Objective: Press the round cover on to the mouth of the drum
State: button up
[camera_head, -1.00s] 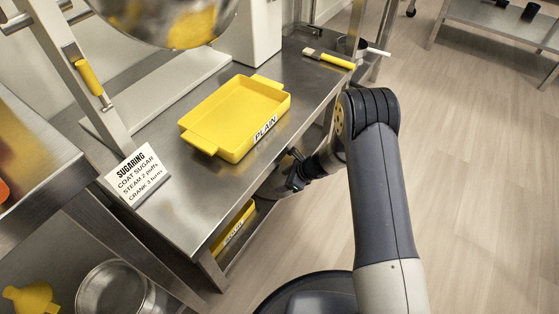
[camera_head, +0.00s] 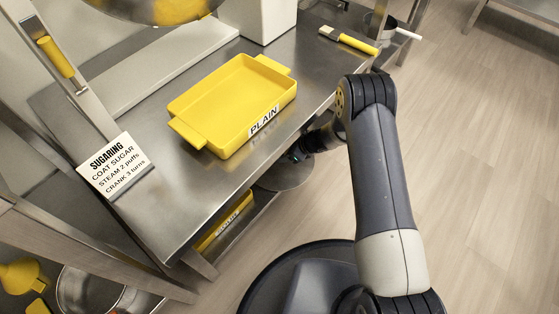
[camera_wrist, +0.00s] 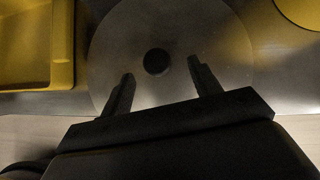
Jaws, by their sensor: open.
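The round cover (camera_wrist: 215,45) is a flat grey metal disc with a black knob (camera_wrist: 156,62) at its middle. In the head view my gripper (camera_head: 298,153) is dark and partly hidden under the bench edge. A shiny round metal vessel (camera_head: 140,8), seemingly the drum, is cut off at the top; its mouth is not clear.
A yellow tray marked PLAIN (camera_head: 185,128) stands on the steel bench (camera_head: 190,200). Another yellow tray (camera_head: 222,228) is on the shelf below. A yellow-handled brush (camera_head: 350,40) lies at the back right. A SUGARING sign (camera_head: 115,165) stands at left. Floor at right is clear.

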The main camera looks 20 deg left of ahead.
jog(key=b+x, duration=0.1)
jog(key=x, duration=0.1)
jog(key=b+x, duration=0.1)
jog(key=x, duration=0.1)
jog(key=shift+s+a+f+b, duration=0.1)
jog(key=shift+s+a+b, duration=0.1)
jog(key=shift+b, duration=0.15)
jog(key=shift+w+a+f, duration=0.1)
jog(key=shift+a+f, duration=0.1)
jog(key=shift+a, duration=0.05)
jog(key=shift+r, duration=0.1)
grip_shut()
jog(key=shift+r+p, duration=0.35)
jog(key=shift+r, duration=0.25)
jog(key=shift+d+r, duration=0.15)
jog(key=shift+r, duration=0.05)
jog(key=s+d, duration=0.3)
jog(key=d, duration=1.2)
jog(key=s+d, duration=0.3)
jog(key=d, duration=1.3)
jog(key=shift+b, duration=0.35)
